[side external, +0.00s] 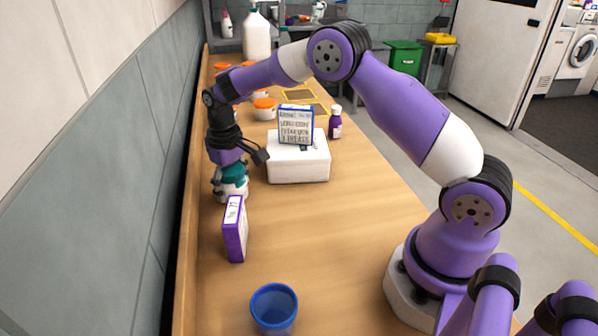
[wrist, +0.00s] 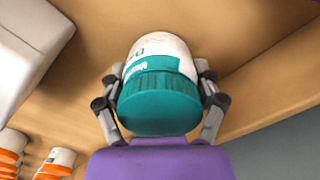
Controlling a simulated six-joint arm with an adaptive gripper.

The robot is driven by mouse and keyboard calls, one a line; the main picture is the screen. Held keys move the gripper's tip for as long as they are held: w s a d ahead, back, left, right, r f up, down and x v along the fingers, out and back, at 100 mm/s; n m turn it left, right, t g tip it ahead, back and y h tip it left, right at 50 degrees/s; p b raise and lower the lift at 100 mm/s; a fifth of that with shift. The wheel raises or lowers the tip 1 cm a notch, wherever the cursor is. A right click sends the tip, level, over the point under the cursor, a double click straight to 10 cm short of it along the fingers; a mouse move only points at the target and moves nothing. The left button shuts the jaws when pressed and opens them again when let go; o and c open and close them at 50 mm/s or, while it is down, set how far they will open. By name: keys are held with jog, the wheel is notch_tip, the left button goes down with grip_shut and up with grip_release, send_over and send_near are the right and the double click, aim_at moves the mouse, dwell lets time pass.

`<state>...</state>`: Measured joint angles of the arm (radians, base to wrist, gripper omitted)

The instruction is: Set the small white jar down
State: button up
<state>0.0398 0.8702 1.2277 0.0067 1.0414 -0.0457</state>
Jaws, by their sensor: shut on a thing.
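The small white jar (wrist: 160,62) has a teal lid (wrist: 158,100) and a teal label, and it fills the middle of the wrist view. My gripper (wrist: 160,85) is shut on it, with one finger on each side. In the side view the jar (side external: 232,187) is under my gripper (side external: 231,178), near the wall side of the wooden counter (side external: 330,240). The fingers partly hide it there. I cannot tell whether its base touches the counter.
A purple and white box (side external: 235,230) stands just in front of the jar. A white block (side external: 298,165) with a printed box (side external: 296,125) on it is to the right, beside a purple bottle (side external: 335,123). Orange-lidded jars (side external: 264,109) stand behind. A blue cup (side external: 274,307) is at the front.

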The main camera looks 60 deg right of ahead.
aim_at(229, 168)
jog(key=shift+f, duration=0.1)
jog(key=o, duration=1.1)
jog(key=shift+o, duration=0.2)
notch_tip(229, 168, up, 12)
jog(key=shift+f, duration=0.1)
jog(key=s+a+r+t, duration=0.1)
jog(key=s+r+t, duration=0.1)
jog(key=s+r, duration=0.65)
jog(key=s+f+t, duration=0.3)
jog(key=s, duration=1)
jog(key=shift+a+f+t, duration=0.3)
jog(key=shift+a+f, duration=0.1)
